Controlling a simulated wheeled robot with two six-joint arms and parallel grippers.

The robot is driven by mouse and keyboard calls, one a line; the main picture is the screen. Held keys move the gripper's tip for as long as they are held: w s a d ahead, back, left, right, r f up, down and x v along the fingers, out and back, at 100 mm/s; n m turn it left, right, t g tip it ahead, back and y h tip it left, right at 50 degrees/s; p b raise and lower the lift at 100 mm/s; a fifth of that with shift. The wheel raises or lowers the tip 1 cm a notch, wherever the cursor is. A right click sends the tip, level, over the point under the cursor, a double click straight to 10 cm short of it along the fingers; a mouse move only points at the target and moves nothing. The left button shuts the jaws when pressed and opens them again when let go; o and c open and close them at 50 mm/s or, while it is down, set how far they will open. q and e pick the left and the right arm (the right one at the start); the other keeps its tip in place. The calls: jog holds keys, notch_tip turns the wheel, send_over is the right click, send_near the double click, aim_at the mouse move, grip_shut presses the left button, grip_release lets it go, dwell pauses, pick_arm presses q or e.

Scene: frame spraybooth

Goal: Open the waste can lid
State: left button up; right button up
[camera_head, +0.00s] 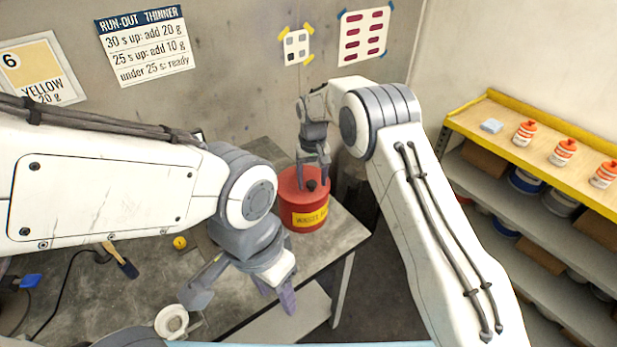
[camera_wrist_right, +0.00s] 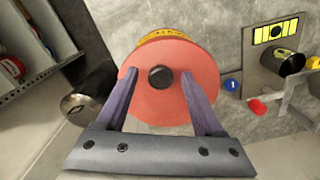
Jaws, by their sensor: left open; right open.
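The red waste can (camera_head: 304,215) with a yellow label stands at the right end of the grey workbench. Its red lid (camera_wrist_right: 158,102) is shut and has a black knob (camera_wrist_right: 160,77) in the middle; the knob also shows in the head view (camera_head: 311,185). My right gripper (camera_head: 313,183) is over the lid, its fingers open. In the right wrist view the fingers (camera_wrist_right: 154,88) are spread on either side of the knob, with gaps. I cannot tell how far the fingertips are from the lid. My left gripper (camera_head: 240,300) is open and empty, low over the bench's front edge.
A brush (camera_head: 124,264) and a small white cup (camera_head: 172,322) are on the bench (camera_head: 150,270) at the left. A shelf (camera_head: 560,140) with several orange-capped bottles stands at the right. In the wrist view a metal can (camera_wrist_right: 88,106) is left of the waste can.

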grip_shut()
jog(key=shift+a, duration=0.1)
dwell(1.2)
